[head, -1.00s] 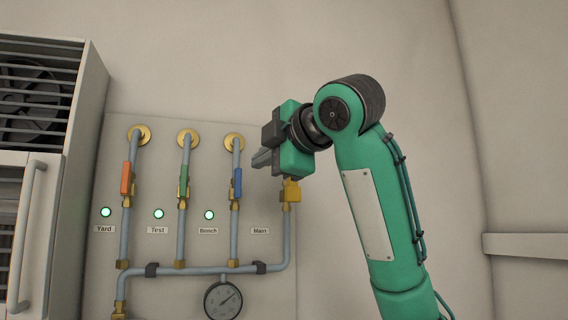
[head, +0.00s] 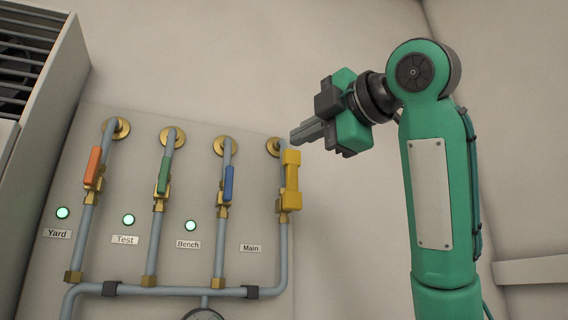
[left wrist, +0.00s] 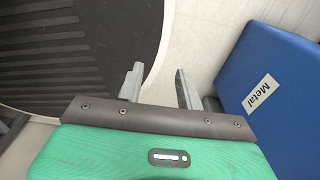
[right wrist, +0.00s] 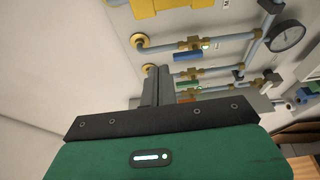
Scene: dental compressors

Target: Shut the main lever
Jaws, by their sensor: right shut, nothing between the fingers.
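The yellow main lever (head: 291,178) is on the rightmost pipe in the head view, above the "Main" label (head: 251,248). Its handle lies upright, in line with the pipe. Part of a large yellow piece, likely this lever, shows at the top edge of the right wrist view (right wrist: 165,7). My right gripper (head: 299,136) is shut and empty, just above and right of the lever's upper end, apart from it as far as I can tell. Its closed fingers also show in the right wrist view (right wrist: 156,84). My left gripper (left wrist: 157,86) is open and empty, seen only in the left wrist view.
Orange (head: 93,166), green (head: 164,175) and blue (head: 228,183) levers lie along their pipes to the left, with green lamps beside them. A gauge (head: 203,314) hangs below. A blue box labelled "Metal" (left wrist: 275,85) is beside the left gripper. Wall right of the panel is bare.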

